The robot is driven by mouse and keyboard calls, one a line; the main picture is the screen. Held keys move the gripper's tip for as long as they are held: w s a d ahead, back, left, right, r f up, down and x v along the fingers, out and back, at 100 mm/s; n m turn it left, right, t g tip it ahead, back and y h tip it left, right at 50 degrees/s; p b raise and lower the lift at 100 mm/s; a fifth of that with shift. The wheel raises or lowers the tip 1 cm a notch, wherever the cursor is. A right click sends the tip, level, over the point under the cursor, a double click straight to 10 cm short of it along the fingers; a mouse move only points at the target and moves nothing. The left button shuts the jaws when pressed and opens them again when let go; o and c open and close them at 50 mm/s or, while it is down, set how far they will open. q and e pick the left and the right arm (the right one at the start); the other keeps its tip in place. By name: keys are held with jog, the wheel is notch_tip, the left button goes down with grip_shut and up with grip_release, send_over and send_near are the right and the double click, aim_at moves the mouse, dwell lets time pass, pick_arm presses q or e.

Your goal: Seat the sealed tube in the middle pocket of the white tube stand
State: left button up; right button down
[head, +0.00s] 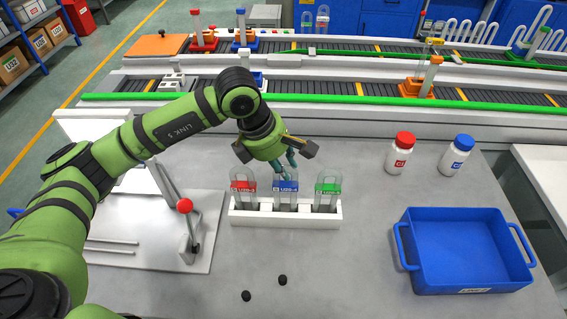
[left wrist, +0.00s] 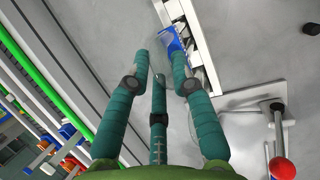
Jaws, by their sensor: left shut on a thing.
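The white tube stand (head: 241,219) stands on the bench, with its pockets in a row. A clear tube with a blue label (head: 284,186) is at the middle pocket and looks upright in the head view. My left gripper (head: 289,168) is shut on this tube near its top, coming from behind the stand. In the left wrist view the blue label (left wrist: 175,45) shows just beyond the fingertips (left wrist: 160,62). How deep the tube sits in the pocket is hard to tell. My right gripper is not in view.
A red-labelled tube (head: 243,186) and a green-labelled tube (head: 328,188) stand in the outer pockets. A red-knobbed lever (head: 185,206) is at left. Two bottles (head: 400,153) and a blue tray (head: 465,286) are at right. Two small black pieces (head: 282,280) lie in front.

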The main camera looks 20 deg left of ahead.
pick_arm(q)
jog(key=shift+f+b, duration=0.4)
jog(key=o, duration=1)
jog(key=shift+r, duration=0.15)
jog(key=shift+r+p, duration=1.05)
jog(key=shift+r, duration=1.1)
jog(key=v, duration=1.2)
